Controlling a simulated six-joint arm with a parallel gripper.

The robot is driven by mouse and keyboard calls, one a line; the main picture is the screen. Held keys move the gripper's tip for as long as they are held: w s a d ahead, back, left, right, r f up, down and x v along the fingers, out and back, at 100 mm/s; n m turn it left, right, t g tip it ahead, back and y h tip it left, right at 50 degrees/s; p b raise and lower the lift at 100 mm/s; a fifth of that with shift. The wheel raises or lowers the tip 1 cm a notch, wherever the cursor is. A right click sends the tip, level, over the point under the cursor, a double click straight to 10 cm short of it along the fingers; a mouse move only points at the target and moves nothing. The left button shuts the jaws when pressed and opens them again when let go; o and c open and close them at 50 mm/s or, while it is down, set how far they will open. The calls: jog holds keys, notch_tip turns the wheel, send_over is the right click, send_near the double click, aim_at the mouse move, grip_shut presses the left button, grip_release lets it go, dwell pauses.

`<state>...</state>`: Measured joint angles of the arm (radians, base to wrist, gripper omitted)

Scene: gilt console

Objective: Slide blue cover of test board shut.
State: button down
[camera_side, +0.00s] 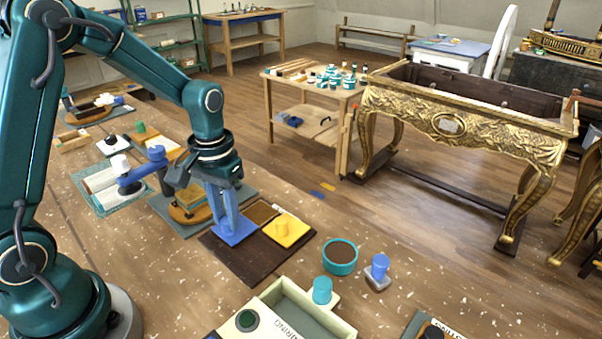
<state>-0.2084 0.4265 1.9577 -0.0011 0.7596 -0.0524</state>
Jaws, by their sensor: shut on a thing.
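The test board (248,264) is a dark brown panel lying on the bench. Its blue cover (236,238) is a flat blue plate toward the board's left side. A lighter brown textured patch (262,212) lies bare just to the upper right of the cover. A yellow cover (290,232) with a raised yellow knob sits on the board's right side. My gripper (229,222) points down over the blue cover, with its long bluish fingers shut on it. The exact grip point is hard to make out because the fingers and cover are similar in colour.
A round wooden piece (190,213) stands close left of my gripper. A teal-rimmed bowl (340,258) and a blue-topped stamp-like piece (378,270) stand to the right. A cream open box (308,318) is in front.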

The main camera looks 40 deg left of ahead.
jog(key=shift+w, duration=3.5)
jog(key=c, duration=0.7)
grip_release()
jog(key=shift+o, duration=0.2)
jog(key=shift+r, duration=2.6)
